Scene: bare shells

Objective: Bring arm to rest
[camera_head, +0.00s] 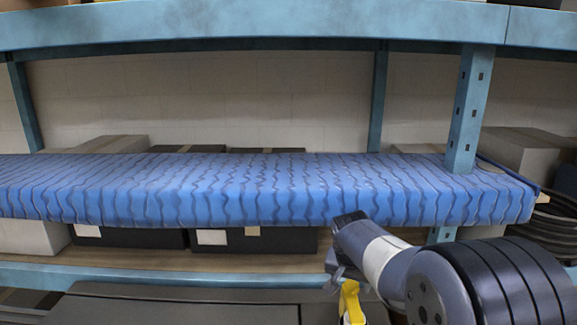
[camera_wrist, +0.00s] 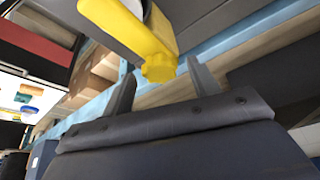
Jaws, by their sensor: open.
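My arm reaches in from the lower right of the head view. My gripper (camera_head: 334,272) is in front of the shelf, just below the front edge of the blue wavy-patterned covering. In the wrist view my gripper (camera_wrist: 163,82) shows two dark fingers spread apart, with nothing held between them. A yellow part with a ridged knob (camera_wrist: 159,68) lies just beyond the fingertips. A yellow piece (camera_head: 351,302) also shows below my gripper in the head view. I cannot tell whether the fingers touch it.
The blue covering (camera_head: 250,190) spans the shelf. Dark boxes (camera_head: 130,238) with pale labels stand on the level below. A blue post (camera_head: 470,110) rises at the right. Dark coiled hoses (camera_head: 555,220) are at the right edge. A grey flat-topped thing (camera_head: 180,305) lies in front below.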

